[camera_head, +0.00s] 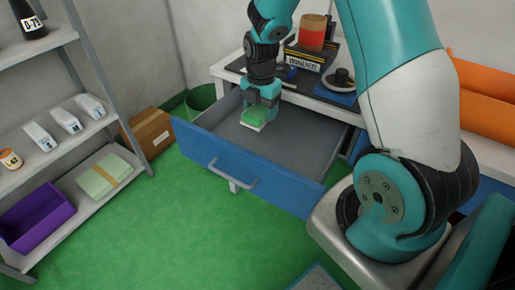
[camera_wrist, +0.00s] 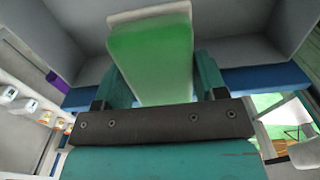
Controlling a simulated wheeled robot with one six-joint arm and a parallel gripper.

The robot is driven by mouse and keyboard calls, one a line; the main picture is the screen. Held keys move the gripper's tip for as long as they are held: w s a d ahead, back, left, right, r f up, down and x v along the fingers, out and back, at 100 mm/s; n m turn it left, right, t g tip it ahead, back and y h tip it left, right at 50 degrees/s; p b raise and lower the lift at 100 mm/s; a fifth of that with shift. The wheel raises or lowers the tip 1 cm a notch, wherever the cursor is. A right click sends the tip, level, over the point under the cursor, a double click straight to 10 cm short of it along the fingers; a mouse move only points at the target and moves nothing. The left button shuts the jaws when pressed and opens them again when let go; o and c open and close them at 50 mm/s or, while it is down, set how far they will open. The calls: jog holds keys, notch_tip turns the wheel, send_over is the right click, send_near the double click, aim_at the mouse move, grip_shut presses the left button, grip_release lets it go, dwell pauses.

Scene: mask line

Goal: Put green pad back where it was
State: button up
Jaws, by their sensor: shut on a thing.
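The green pad (camera_head: 255,115) has a pale underside and is held in my gripper (camera_head: 260,97), over the open drawer's front left part. In the wrist view the green pad (camera_wrist: 152,62) fills the space between the fingers of my gripper (camera_wrist: 160,85), which is shut on it. The blue-fronted drawer (camera_head: 222,160) is pulled out from the white workbench, and its grey floor (camera_head: 285,140) looks empty. In the head view I cannot tell whether the pad touches the drawer floor.
A grey shelf (camera_head: 85,128) at left holds a purple bin (camera_head: 38,217), small white boxes and a pale green bundle (camera_head: 104,175). A cardboard box (camera_head: 148,135) stands on the floor behind it. The worktop carries a box labelled BINDER (camera_head: 308,58) and a dark round part on a blue base (camera_head: 341,82).

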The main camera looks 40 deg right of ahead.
aim_at(260, 149)
notch_tip(260, 149, down, 16)
jog(key=shift+r+b, duration=0.1)
jog(key=shift+b, duration=0.5)
jog(key=o, duration=1)
jog(key=shift+c, duration=0.2)
